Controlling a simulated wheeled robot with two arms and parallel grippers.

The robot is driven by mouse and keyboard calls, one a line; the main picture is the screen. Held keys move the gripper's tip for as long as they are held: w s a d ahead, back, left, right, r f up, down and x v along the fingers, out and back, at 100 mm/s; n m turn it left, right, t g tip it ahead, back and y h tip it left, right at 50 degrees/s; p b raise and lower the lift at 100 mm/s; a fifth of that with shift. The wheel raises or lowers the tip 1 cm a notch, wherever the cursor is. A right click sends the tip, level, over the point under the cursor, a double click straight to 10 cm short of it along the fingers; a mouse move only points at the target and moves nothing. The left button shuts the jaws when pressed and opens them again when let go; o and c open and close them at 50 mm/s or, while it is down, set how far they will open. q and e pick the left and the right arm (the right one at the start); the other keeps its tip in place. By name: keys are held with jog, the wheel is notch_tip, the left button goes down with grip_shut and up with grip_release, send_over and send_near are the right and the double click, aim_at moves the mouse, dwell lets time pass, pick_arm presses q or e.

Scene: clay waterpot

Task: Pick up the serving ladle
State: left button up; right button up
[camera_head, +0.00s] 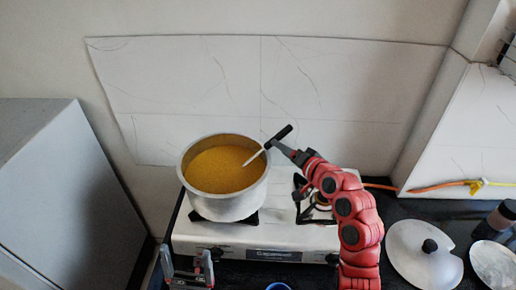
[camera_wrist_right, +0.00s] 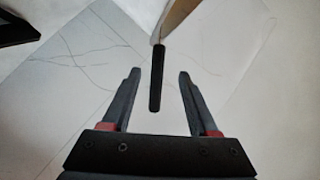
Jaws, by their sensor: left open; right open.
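The serving ladle (camera_head: 257,155) leans in a metal pot (camera_head: 228,207) of yellow-orange food, its bowl hidden in the food. Its black handle sticks up to the right over the pot's rim. In the right wrist view the black handle (camera_wrist_right: 156,80) lies between the two fingers, with a gap on each side. My right gripper (camera_head: 279,147) is open at the handle, right of the pot. It also shows in the wrist view (camera_wrist_right: 159,73). My left gripper (camera_head: 187,255) is open and empty at the bottom of the head view, in front of the stove.
The pot stands on the left burner of a white gas stove (camera_head: 260,240); the right burner (camera_head: 312,205) is empty. A lid (camera_head: 408,262), a plate (camera_head: 494,263) and a dark bottle (camera_head: 499,219) are at the right. A tiled wall (camera_head: 330,90) is behind. A grey cabinet (camera_head: 60,190) stands at left.

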jog(key=p+x, duration=0.3)
jog(key=x, duration=0.3)
jog(key=shift+d, duration=0.25)
grip_shut()
